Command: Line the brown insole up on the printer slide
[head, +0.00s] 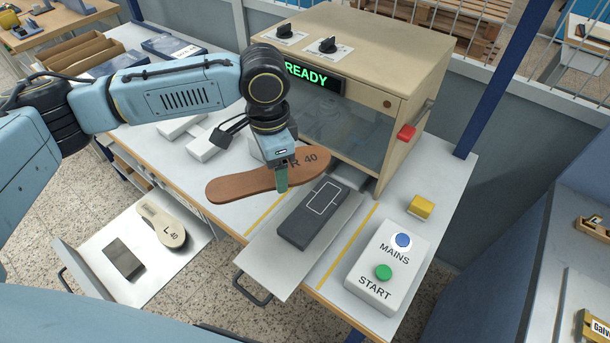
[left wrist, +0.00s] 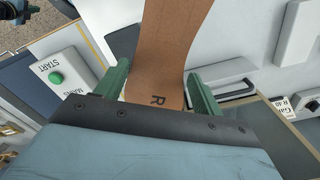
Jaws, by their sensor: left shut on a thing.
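The brown insole (head: 235,187), marked R 40, is held by my left gripper (head: 281,178) in front of the printer (head: 370,120). In the left wrist view the insole (left wrist: 175,40) passes between the green fingers (left wrist: 158,88), the R facing the camera. The printer slide (head: 262,258) is pulled out, with a dark block (head: 298,232) bearing a white outline. The insole appears raised, left of and behind the block; its exact height is unclear.
A control box (head: 365,290) with MAINS and START buttons and a yellow block (head: 421,206) stand right of the slide. At lower left, an open drawer (head: 110,285) holds a cream L 40 insole (head: 165,226) and a dark plate (head: 124,259). The printer display reads READY.

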